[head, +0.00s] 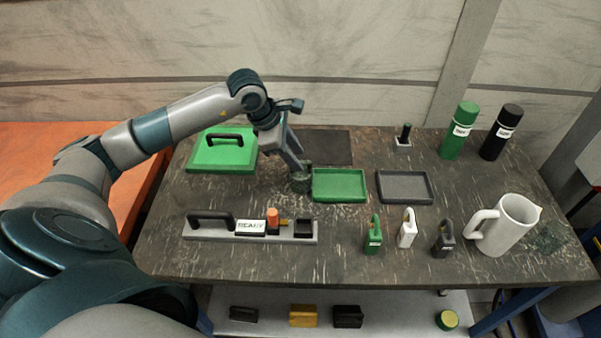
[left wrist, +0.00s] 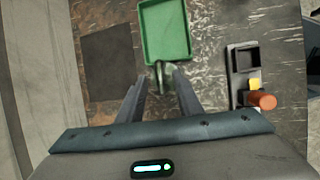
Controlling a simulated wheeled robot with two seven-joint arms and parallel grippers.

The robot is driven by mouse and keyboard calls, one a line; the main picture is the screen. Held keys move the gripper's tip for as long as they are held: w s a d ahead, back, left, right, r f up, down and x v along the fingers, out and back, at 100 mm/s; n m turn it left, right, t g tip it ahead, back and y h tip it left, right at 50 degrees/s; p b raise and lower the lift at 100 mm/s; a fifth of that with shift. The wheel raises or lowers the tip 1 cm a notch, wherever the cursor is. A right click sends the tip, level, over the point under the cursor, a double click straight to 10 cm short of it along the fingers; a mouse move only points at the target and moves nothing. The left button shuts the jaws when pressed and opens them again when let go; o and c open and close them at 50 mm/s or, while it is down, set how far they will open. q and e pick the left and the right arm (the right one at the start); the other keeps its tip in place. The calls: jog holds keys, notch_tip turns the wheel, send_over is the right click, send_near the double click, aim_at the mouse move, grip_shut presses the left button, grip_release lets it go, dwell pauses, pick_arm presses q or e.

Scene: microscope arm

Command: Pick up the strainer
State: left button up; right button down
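A small dark green, mesh-like round piece (head: 301,183), which looks like the strainer, sits at the left edge of the green tray (head: 340,184). My left gripper (head: 299,168) reaches down over it with the fingertips close to it. In the left wrist view a thin greenish part (left wrist: 159,76) shows between the spread fingers (left wrist: 161,80), below the green tray (left wrist: 165,32). The fingers look apart, with gaps at its sides; contact is not clear. Another faint mesh-like piece (head: 550,238) lies right of the white pitcher (head: 504,226). My right gripper is not in view.
A grey tray (head: 405,187) is right of the green one. A green lidded box (head: 222,152) stands at back left. A grey holder (head: 250,230) with a black handle and orange knob is in front. Several padlocks (head: 407,229) and two bottles (head: 460,131) stand to the right.

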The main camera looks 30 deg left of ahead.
pick_arm(q)
jog(key=shift+w+d+f, duration=0.15)
jog(key=shift+w+f, duration=0.05)
jog(key=shift+f, duration=0.35)
grip_shut()
